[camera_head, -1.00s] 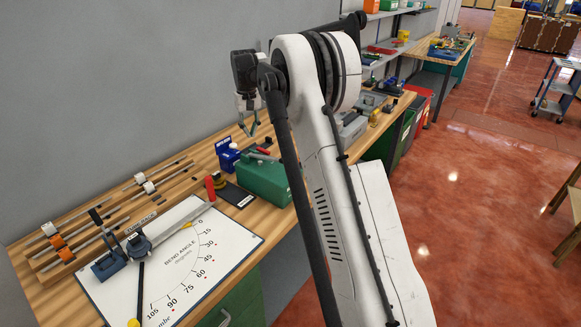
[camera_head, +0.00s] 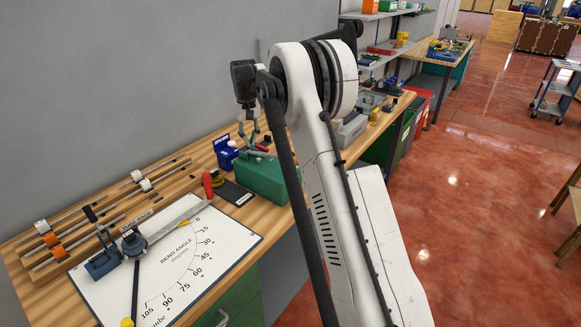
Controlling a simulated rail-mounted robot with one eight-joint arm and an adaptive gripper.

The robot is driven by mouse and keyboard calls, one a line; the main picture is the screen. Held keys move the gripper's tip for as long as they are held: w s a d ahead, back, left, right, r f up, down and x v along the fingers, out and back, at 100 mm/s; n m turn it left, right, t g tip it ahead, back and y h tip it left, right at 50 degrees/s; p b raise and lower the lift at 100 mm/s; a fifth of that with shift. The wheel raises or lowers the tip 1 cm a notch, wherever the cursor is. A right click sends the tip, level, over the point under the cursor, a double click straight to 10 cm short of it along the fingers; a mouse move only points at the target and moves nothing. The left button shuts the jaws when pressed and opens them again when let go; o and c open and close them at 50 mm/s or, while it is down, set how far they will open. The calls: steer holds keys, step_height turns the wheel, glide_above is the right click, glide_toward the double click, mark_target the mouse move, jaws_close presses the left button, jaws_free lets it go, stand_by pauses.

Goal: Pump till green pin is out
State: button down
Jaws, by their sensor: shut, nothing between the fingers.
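My gripper (camera_head: 249,137) hangs from the arm's end over the back of the workbench, fingers pointing down. It is shut and holds nothing. Its fingertips are just above or beside a red-tipped handle (camera_head: 262,147) at the green box (camera_head: 265,178). I cannot tell whether they touch it. The green box looks like the dispenser body, but this is not certain at this size.
A bend angle board (camera_head: 185,260) with a bending tool (camera_head: 134,241) lies at the front of the bench. A rod rack (camera_head: 90,220) stands along the wall. A red cylinder (camera_head: 207,185) stands left of the green box. My arm hides part of the bench beyond.

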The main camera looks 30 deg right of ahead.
steer(key=shift+f+b, duration=0.6)
steer(key=shift+f, duration=0.5)
steer(key=shift+f, duration=0.15)
